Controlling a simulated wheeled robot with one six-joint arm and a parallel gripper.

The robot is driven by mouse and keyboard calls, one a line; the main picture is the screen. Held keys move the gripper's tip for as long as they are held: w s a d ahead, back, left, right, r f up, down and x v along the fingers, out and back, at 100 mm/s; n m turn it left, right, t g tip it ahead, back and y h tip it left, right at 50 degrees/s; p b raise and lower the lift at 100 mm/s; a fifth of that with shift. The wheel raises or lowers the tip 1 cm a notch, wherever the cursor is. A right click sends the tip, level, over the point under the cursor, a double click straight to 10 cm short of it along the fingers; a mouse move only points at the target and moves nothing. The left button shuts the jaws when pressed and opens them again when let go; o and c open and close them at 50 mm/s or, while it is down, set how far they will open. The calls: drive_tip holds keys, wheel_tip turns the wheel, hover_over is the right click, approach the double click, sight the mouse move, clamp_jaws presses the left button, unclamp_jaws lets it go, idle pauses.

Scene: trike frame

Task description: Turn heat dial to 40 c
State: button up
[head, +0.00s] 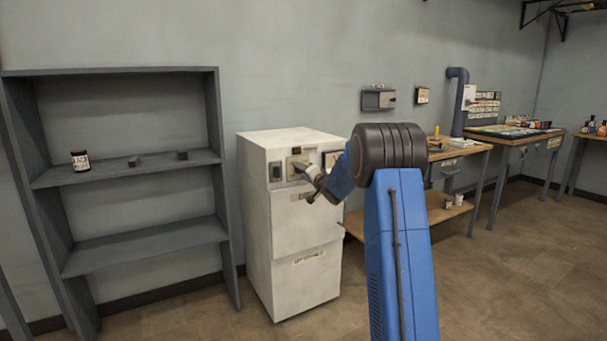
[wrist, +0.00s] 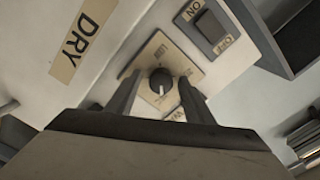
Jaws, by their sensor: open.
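The heat dial is a small dark round knob (wrist: 161,82) with a pale pointer line, on a tan plate (wrist: 184,68) on the white cabinet's front. The plate's markings are too small to read, so the dial's setting cannot be told. My gripper (wrist: 160,98) is open, with one finger on each side of the knob in the wrist view. Whether the fingers touch it cannot be told. In the head view my gripper (head: 308,174) is at the upper front of the white cabinet (head: 262,210), and the knob is hidden or too small there.
An ON/OFF rocker switch (wrist: 211,27) sits beside the dial plate. A DRY label (wrist: 82,38) is on the cabinet front. A grey shelf (head: 140,246) stands left of the cabinet. A workbench (head: 462,152) stands to the right. Open floor lies in front of the shelf.

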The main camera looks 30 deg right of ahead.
drive_tip(key=s, duration=1.7)
drive_tip(key=shift+s+d, duration=0.2)
drive_tip(key=shift+d, duration=0.1)
drive_tip(key=shift+a, duration=0.1)
drive_tip(key=s+a+r+n+g+h, duration=0.1)
drive_tip(key=s+a+g+h, duration=0.15)
drive_tip(key=s+a, duration=0.4)
drive_tip(key=s+a+r+n+g+h, duration=0.1)
drive_tip(key=s+a+n+g+h, duration=0.2)
drive_tip(key=s, duration=0.6)
drive_tip(key=s+a+f+n+g+y, duration=0.1)
drive_tip(key=s+a+f, duration=0.3)
drive_tip(key=s, duration=0.7)
drive_tip(key=s+a+f+n+g+y, duration=0.2)
drive_tip(key=s+a, duration=0.6)
drive_tip(key=s, duration=0.4)
drive_tip(key=s+a+f+n+g+y, duration=0.2)
drive_tip(key=s+a+f+n+g, duration=0.1)
drive_tip(key=s, duration=0.9)
wheel_tip(320, 180, down, 3)
drive_tip(key=a+g, duration=0.1)
drive_tip(key=a, duration=0.1)
drive_tip(key=shift+s+a+n+g, duration=0.25)
drive_tip(key=shift+a+n+g, duration=0.1)
drive_tip(key=shift+a+n, duration=0.05)
